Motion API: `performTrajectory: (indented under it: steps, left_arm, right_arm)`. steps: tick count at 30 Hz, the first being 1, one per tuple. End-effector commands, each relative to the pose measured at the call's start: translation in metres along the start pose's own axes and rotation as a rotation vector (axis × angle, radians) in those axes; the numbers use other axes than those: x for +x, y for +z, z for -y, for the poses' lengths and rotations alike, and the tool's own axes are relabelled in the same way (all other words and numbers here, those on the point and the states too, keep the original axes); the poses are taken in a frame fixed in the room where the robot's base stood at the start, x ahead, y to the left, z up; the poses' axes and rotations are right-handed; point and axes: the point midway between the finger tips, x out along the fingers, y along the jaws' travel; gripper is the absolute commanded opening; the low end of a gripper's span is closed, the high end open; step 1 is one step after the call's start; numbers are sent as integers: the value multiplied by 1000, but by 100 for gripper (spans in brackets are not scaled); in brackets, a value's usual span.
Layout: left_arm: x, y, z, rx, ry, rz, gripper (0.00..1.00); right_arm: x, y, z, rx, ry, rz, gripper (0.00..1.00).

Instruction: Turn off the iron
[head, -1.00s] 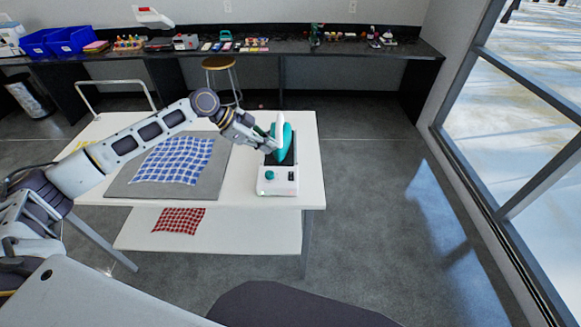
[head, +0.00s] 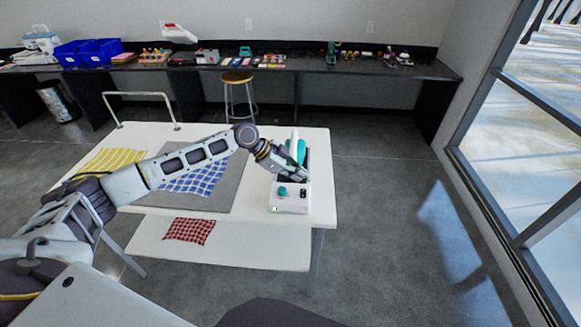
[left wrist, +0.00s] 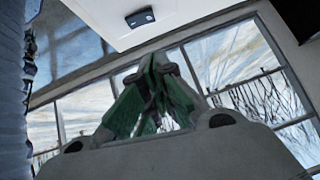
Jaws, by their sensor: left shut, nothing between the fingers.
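The teal and white iron (head: 296,146) stands upright on a white base (head: 290,208) with a dark top, at the right end of the table. The base's front has a teal knob (head: 282,191) and a small black switch (head: 303,193). My left gripper (head: 303,179) is shut and empty, just above the base between the iron and the switch; I cannot tell whether it touches. In the left wrist view, its closed green-padded fingers (left wrist: 155,88) show below a white surface with a dark switch-like part (left wrist: 140,17). My right gripper is out of view.
The white table (head: 325,170) holds a grey mat (head: 222,200) with a blue checked cloth (head: 195,181) and a yellow cloth (head: 112,160). A red checked cloth (head: 189,231) lies on the lower shelf. A stool (head: 238,78) stands behind. Floor right of the table is clear.

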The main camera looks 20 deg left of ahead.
Motion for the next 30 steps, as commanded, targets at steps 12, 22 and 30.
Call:
performTrajectory:
  steps: [12, 22, 30]
  left_arm:
    - [43, 15, 0, -3, 0, 1, 0]
    - [56, 28, 0, 0, 0, 0, 0]
    - [56, 29, 0, 0, 0, 0, 0]
  right_arm:
    - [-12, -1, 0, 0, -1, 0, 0]
    - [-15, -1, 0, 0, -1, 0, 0]
    - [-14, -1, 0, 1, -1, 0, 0]
